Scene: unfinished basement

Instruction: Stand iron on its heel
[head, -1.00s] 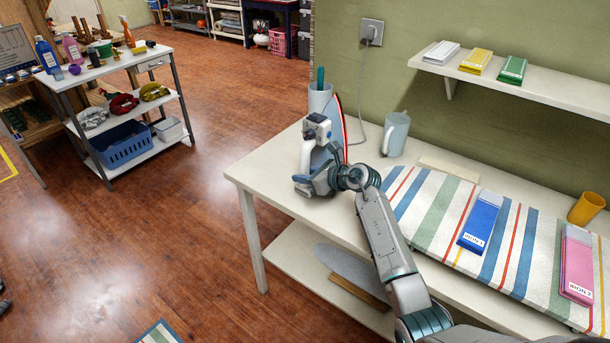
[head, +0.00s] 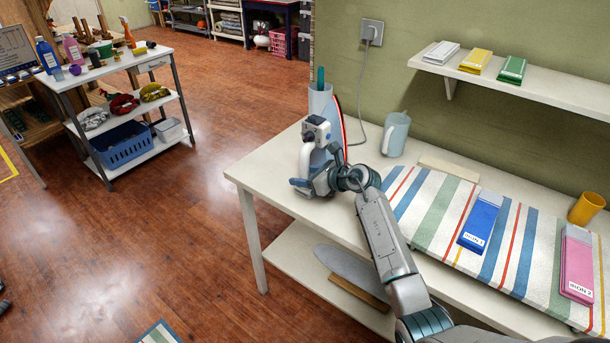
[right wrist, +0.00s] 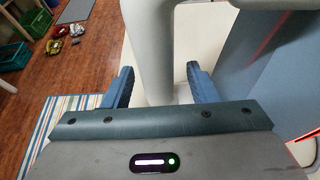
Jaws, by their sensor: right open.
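The iron (head: 306,158) stands upright on its heel at the left end of the white table (head: 262,178). Its nose points up and its soleplate faces right. Its cord runs to a wall socket. My right gripper (head: 313,187) is low at the iron's handle. In the right wrist view, its two blue fingers (right wrist: 160,87) are spread on either side of the white handle (right wrist: 149,40), with gaps between. The iron's lower part is partly hidden by the gripper. My left gripper is not in view.
A striped cloth (head: 431,210) holds a blue pack (head: 480,222) and a pink pack (head: 577,265). A shelf (head: 540,92) overhangs the table's right side.

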